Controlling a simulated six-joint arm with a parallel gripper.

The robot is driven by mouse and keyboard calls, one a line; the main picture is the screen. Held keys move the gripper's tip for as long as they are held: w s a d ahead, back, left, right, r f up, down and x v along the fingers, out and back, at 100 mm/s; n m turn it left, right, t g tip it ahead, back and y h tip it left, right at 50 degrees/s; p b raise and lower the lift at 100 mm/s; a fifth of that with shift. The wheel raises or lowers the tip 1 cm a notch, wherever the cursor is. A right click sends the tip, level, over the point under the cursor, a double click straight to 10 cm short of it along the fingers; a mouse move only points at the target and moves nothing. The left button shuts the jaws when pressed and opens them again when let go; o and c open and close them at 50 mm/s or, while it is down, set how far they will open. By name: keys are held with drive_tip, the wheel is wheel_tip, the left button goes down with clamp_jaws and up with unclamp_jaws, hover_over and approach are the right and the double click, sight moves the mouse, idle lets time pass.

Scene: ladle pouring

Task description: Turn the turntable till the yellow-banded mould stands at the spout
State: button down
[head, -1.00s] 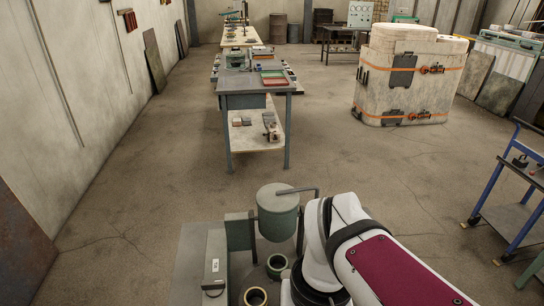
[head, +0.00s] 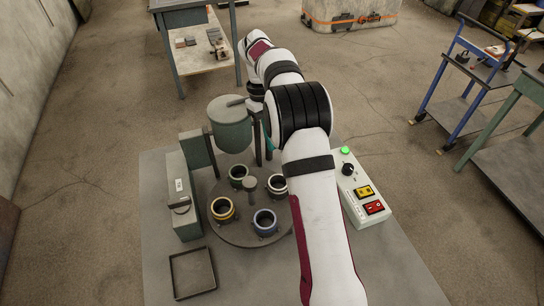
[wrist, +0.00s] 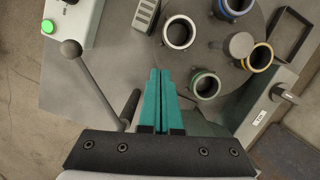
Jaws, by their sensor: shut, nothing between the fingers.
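The dark round turntable (head: 245,236) carries a yellow-banded mould (head: 222,210) at its left, a green-banded one (head: 238,175) at the back, a white-banded one (head: 277,186) at the right and a blue-banded one (head: 265,222) in front. A short post (head: 250,188) stands at its centre. The green pot (head: 230,122) is behind the turntable, nearest the green-banded mould; its spout is not clearly visible. In the wrist view, my gripper (wrist: 163,75) has its teal fingers together and empty, near the white-banded (wrist: 178,35) and green-banded (wrist: 205,84) moulds. The yellow-banded mould (wrist: 258,57) is farther right.
A ball-ended lever (wrist: 70,48) is left of my fingers. A grey ribbed block (wrist: 146,15) lies near the turntable. A control box (head: 360,188) with a green lamp stands right, a grey-green box (head: 185,200) left. An empty dark tray (head: 192,273) lies at front left.

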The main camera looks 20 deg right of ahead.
drive_tip(key=x, duration=0.9)
drive_tip(key=shift+s+f, duration=0.1)
drive_tip(key=shift+f, duration=0.1)
